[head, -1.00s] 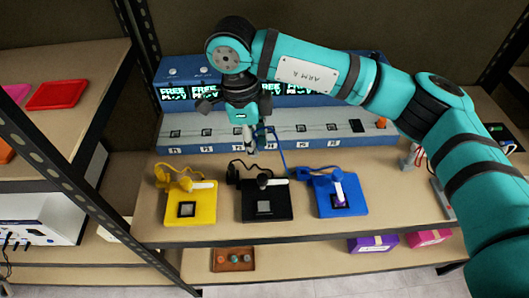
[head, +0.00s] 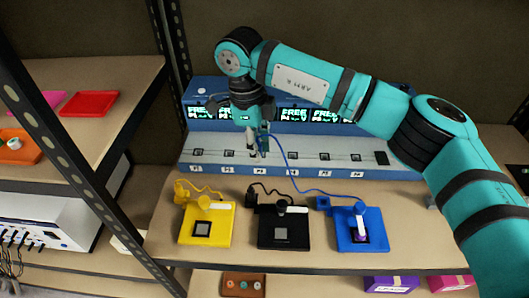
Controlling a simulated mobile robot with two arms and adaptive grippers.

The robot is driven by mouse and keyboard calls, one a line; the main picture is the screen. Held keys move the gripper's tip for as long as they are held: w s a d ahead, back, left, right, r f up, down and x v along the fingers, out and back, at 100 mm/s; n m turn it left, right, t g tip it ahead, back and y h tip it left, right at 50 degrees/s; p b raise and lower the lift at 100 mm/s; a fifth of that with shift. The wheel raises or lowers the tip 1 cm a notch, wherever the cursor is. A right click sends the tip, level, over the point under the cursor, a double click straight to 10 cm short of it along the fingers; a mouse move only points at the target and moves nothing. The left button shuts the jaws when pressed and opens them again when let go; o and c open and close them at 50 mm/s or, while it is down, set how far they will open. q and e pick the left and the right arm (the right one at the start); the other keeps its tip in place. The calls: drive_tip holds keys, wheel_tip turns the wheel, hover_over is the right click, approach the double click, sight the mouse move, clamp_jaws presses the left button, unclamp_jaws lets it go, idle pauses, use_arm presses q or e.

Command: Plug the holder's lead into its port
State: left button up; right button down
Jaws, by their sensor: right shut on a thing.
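My right gripper (head: 258,152) points down over the pale front ledge of the blue machine (head: 340,146), near the middle-left of its row of square ports. It is shut on the end of a blue lead (head: 287,172); the plug is mostly hidden by the fingers. The lead runs back to the blue holder (head: 378,236), which carries a white-and-purple vial (head: 360,225). Ports show left (head: 198,152) and right (head: 293,156) of the gripper. The fingers hide the ledge beneath them, and I cannot tell whether the plug touches it. My left gripper is not in view.
A yellow holder (head: 222,232) and a black holder (head: 299,237) lie left of the blue one, their leads beside them. A black rectangular item (head: 382,158) is at the ledge's right. A dark shelf post (head: 60,150) stands at left.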

drive_tip(key=w+a, duration=0.3)
drive_tip(key=w, duration=0.1)
drive_tip(key=shift+w+a+p, duration=0.35)
drive_tip(key=shift+w+p, duration=0.05)
drive_tip(key=shift+p, duration=0.05)
drive_tip(key=shift+r, duration=0.1)
